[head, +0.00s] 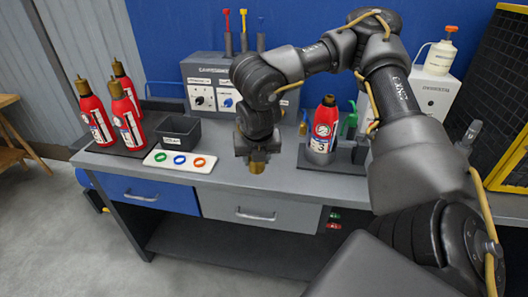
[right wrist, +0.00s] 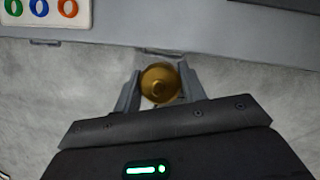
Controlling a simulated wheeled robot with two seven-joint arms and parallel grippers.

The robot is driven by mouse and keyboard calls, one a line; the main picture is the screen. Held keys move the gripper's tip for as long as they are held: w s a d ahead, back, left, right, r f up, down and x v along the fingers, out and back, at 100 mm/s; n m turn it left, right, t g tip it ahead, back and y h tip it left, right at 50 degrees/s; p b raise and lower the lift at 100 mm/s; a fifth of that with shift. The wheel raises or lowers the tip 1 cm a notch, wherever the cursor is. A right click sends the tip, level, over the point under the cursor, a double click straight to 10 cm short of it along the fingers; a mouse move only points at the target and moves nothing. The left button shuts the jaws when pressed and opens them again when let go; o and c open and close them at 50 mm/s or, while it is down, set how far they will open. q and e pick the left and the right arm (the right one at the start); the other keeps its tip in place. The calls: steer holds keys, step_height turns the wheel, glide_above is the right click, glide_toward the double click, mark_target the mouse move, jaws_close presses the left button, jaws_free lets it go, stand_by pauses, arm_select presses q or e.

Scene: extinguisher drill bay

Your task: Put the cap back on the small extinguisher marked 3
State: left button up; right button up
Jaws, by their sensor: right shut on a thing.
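The small extinguisher marked 3 (head: 322,131) stands upright in a grey holder on the right part of the bench. Its top shows a dark neck with no brass cap on it. My right gripper (head: 257,158) is over the front edge of the bench, left of that extinguisher and clear of it. It is shut on a brass cap (head: 257,167), which sticks out below the jaws. In the right wrist view the round brass cap (right wrist: 161,83) sits between the two fingers. My left gripper is not in view.
Several red extinguishers with brass caps (head: 127,118) stand on a dark mat at the left. A black bin (head: 179,131) and a white strip with green, blue and orange rings (head: 180,161) lie beside them. A grey box (head: 205,98) and a white unit (head: 432,93) stand at the back.

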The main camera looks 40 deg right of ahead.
steer(key=s+a+m+g+y, duration=0.1)
steer(key=a+m+g, duration=0.3)
steer(key=a+m, duration=0.4)
steer(key=s+a+f+m+g+y, duration=0.1)
steer(key=a+m+g, duration=0.3)
steer(key=a+m, duration=0.5)
steer(key=shift+s+m+y, duration=0.4)
steer(key=shift+s+m, duration=0.2)
steer(key=shift+m, duration=5.2)
steer(key=shift+d, duration=0.1)
